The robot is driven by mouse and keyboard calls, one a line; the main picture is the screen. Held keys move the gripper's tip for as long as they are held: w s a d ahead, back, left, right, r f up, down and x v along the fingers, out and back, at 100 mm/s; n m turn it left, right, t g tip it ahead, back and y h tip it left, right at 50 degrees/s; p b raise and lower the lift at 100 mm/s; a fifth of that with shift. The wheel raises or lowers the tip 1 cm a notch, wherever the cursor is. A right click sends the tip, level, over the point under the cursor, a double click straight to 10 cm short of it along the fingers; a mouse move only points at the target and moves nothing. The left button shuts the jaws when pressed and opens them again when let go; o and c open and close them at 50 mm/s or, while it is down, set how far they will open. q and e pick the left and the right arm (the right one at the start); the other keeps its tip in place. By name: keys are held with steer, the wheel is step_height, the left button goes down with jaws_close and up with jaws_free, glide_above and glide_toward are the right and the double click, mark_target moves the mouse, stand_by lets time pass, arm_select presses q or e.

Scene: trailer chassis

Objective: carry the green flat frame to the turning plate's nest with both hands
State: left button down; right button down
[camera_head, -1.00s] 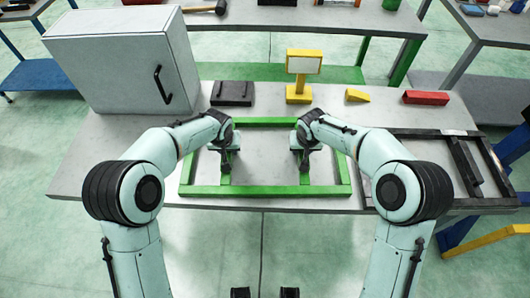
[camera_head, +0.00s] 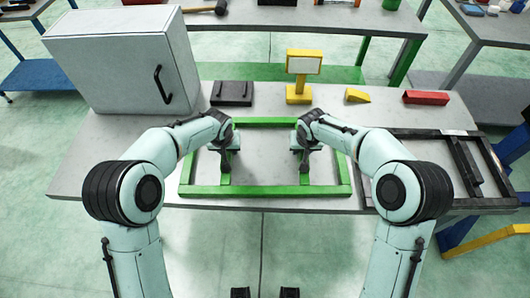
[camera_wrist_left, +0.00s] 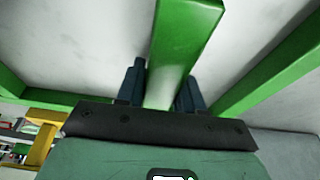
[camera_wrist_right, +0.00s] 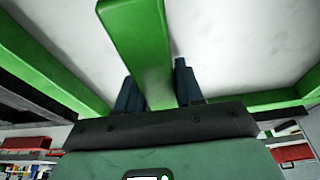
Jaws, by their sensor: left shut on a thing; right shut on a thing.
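The green flat frame (camera_head: 265,190) lies flat over the grey table's front middle, with two inner crossbars. My left gripper (camera_head: 227,164) is shut on the left crossbar; in the left wrist view the fingers (camera_wrist_left: 160,88) stand on both sides of the green bar (camera_wrist_left: 186,40). My right gripper (camera_head: 304,160) is shut on the right crossbar; in the right wrist view the fingers (camera_wrist_right: 153,88) straddle that bar (camera_wrist_right: 137,40). A dark frame-like fixture (camera_head: 466,168) lies on the table to the right; I cannot tell whether it is the turning plate's nest.
A grey cabinet (camera_head: 115,70) stands at the back left. A black case (camera_head: 232,93), a yellow stand (camera_head: 299,92), a yellow wedge (camera_head: 357,95) and a red block (camera_head: 426,97) line the back edge. The grey table (camera_head: 385,115) is bare between these and the dark fixture.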

arm_select(q)
steer(key=shift+r, duration=0.1)
arm_select(e)
steer(key=shift+w+r, duration=0.1)
steer(key=shift+r, duration=0.05)
